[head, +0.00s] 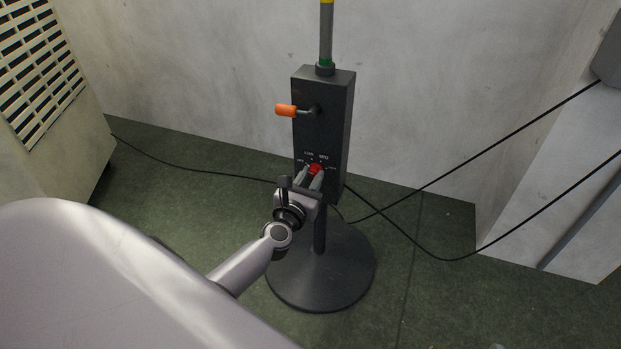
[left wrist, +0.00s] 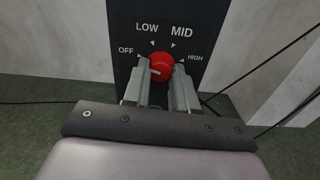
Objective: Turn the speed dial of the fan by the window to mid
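The fan's control box (head: 322,135) is a dark upright housing on a round black base. Its red speed dial (left wrist: 160,67) has OFF, LOW, MID and HIGH printed around it. A small pale mark shows on the dial's lower left side, not toward MID; its exact setting is hard to read. My left gripper (left wrist: 161,75) has one finger on each side of the dial, close against it, and appears shut on it. In the head view, the dial (head: 316,169) shows between the fingertips. My right gripper is not in view.
An orange-handled lever (head: 287,110) sticks out to the left above the dial. A pole (head: 326,35) rises from the box. Black cables (head: 440,258) run across the floor and up to the right. A vented cabinet (head: 50,110) stands at left. The green floor at right is mostly clear.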

